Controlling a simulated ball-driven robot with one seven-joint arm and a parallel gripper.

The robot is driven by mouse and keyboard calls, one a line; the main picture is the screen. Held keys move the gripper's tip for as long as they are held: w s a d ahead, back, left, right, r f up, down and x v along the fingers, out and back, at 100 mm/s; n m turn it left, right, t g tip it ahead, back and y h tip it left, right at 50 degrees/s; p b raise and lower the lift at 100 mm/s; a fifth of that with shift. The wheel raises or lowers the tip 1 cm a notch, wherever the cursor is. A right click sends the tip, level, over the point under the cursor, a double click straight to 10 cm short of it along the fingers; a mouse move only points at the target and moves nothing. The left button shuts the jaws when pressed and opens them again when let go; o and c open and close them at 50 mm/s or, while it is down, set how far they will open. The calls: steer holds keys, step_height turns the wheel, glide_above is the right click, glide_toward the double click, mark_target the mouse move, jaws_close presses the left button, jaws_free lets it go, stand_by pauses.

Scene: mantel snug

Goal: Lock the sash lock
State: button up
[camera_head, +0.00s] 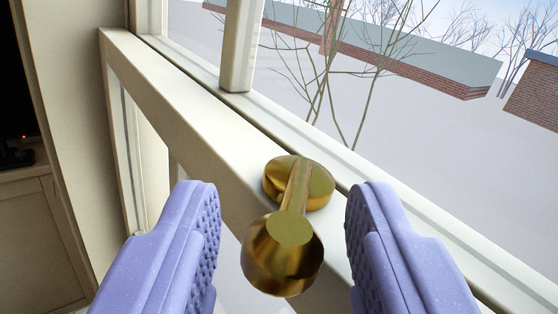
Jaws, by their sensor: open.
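The brass sash lock (297,185) sits on top of the cream window rail (165,100). Its round base is on the rail, and a lever arm runs from it toward me to a rounded knob (283,258). The knob is over the near edge of the rail. My gripper (282,218) is open, with one purple finger on each side of the lock's knob and lever. Neither finger appears to touch the brass. The underside of the knob and any catch under the lever are hidden.
A vertical window bar (241,45) rises from the rail behind the lock. The glass pane lies to the right, with snow, bare trees and brick buildings (400,60) outside. A cream cabinet (38,240) with a dark object on it stands at the far left.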

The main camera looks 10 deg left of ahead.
steer(key=shift+w+a, duration=0.1)
steer(key=shift+w, duration=0.2)
jaws_close()
steer(key=shift+r+n+y+p, duration=0.3)
steer(key=shift+y+p, duration=0.1)
steer(key=shift+p, duration=0.4)
steer(key=shift+d+f+n+g+y+p, duration=0.1)
steer(key=shift+d+n+g+y+p, duration=0.3)
steer(key=shift+y+p, duration=0.2)
steer(key=shift+a+f, duration=0.1)
steer(key=shift+f, duration=0.05)
jaws_free()
